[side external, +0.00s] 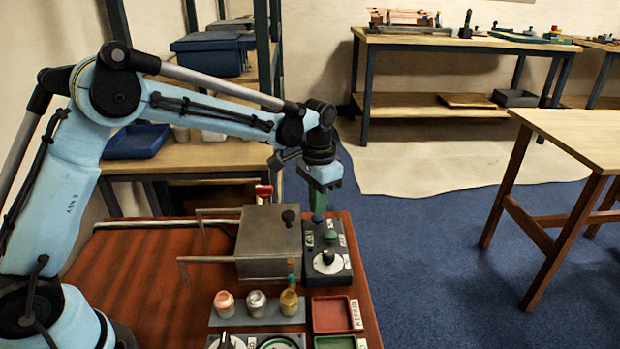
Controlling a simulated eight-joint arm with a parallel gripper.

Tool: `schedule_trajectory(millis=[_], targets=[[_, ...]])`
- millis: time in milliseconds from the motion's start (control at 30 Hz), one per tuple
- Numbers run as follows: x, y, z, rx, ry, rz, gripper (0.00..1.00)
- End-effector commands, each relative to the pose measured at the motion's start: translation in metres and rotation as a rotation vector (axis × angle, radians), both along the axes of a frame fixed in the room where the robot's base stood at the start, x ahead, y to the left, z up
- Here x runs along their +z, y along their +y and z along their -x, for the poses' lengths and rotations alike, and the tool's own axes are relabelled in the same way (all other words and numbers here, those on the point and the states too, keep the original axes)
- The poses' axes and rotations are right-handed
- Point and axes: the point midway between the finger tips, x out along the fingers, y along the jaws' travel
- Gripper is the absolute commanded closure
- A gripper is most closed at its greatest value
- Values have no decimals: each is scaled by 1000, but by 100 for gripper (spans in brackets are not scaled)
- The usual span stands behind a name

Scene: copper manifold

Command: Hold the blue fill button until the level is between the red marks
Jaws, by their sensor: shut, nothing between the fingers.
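My gripper (319,214) points straight down with its fingers shut and nothing between them. Its tips are at the far end of a dark control panel (342,276) beside a grey metal tank (266,262). The panel has a round dark green part (331,235) and a pale round dial with a black knob (327,260). I cannot make out the blue fill button; the fingers may cover it. I cannot tell whether the fingertips touch the panel. A small red part (263,191) shows behind the tank. The level and its red marks cannot be read from here.
The tank stands on a reddish-brown table (150,280) with metal pipes at its left. In front are a pink jar (224,304), a white jar (256,304), an amber bottle (289,302) and a red tray (331,315). Blue floor lies open to the right.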

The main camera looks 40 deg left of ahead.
Motion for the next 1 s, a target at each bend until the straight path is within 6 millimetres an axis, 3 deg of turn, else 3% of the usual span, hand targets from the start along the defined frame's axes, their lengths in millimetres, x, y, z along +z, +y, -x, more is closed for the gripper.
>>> schedule_trajectory(millis=[1000], targets=[[-15,0,0,0,0,0,100]])
